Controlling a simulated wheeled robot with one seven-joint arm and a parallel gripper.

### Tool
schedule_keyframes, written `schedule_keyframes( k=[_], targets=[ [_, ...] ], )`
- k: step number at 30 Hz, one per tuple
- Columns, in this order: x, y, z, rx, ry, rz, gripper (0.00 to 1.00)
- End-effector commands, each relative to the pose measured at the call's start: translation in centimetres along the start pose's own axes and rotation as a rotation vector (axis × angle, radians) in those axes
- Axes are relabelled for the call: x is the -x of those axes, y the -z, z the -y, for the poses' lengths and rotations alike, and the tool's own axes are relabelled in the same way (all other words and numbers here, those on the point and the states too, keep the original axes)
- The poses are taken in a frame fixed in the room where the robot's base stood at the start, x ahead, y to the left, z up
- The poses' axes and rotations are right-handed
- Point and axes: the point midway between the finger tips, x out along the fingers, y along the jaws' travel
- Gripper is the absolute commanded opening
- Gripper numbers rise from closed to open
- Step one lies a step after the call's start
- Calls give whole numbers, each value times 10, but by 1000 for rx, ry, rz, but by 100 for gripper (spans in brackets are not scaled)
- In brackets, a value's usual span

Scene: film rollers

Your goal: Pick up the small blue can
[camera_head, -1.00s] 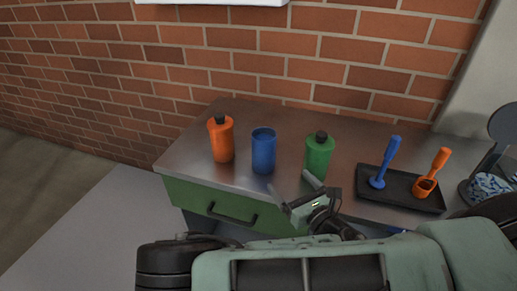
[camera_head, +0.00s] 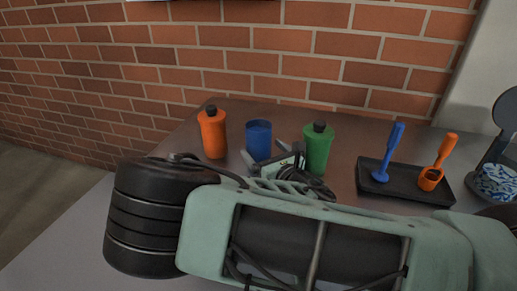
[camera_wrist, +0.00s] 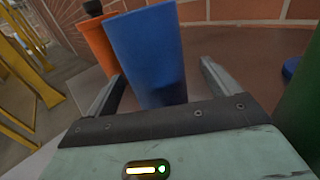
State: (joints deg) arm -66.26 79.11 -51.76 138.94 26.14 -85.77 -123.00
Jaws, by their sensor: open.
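The small blue can (camera_head: 259,138) stands upright on the metal counter, between the orange bottle (camera_head: 212,134) and the green bottle (camera_head: 318,150). In the wrist view the blue can (camera_wrist: 150,50) rises just ahead of my gripper (camera_wrist: 160,80), in the space between its two spread fingers. My gripper (camera_head: 266,154) is open and empty of any grip. In the head view it is at the can's near side, and my arm hides much of it. The can's lower part is partly hidden in the head view.
The orange bottle (camera_wrist: 97,42) is close by the left finger, and the green bottle (camera_wrist: 303,110) is at the right edge of the wrist view. A black tray (camera_head: 433,193) holds a blue tool (camera_head: 388,152) and an orange scoop (camera_head: 437,165). A brick wall (camera_head: 330,60) stands behind.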

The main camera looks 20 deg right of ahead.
Motion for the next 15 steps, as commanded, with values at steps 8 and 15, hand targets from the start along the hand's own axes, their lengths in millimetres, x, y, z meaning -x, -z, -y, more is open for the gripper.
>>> schedule_keyframes(
  k=[8,15],
  targets=[
    [-39,-1,-5,-3,-1,2,88],
    [-47,0,-5,-1,-1,0,88]
  ],
)
